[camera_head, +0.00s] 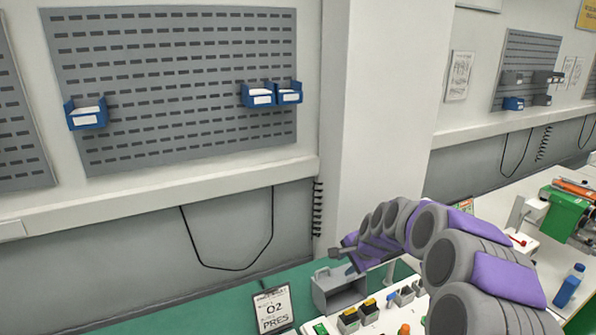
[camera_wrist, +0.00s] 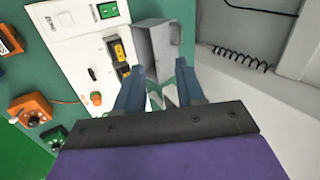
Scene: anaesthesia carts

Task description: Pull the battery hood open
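The grey battery hood (camera_head: 328,290) is a box-like cover with a small handle, on the white unit at the bottom middle of the head view. In the wrist view the hood (camera_wrist: 158,42) lies beyond my fingertips, with its handle on its right side. How far the hood is open is hard to tell. My gripper (camera_head: 336,252) is above the hood in the head view, apart from it. In the wrist view my gripper (camera_wrist: 158,82) shows two blue fingers spread apart, with nothing held between them.
Black-and-yellow modules (camera_head: 348,320) and an orange knob (camera_head: 404,329) sit beside the hood. A sign (camera_head: 272,308) stands to its left on the green surface. A white pillar (camera_head: 375,120) rises behind. A blue bottle (camera_head: 569,285) stands at the right.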

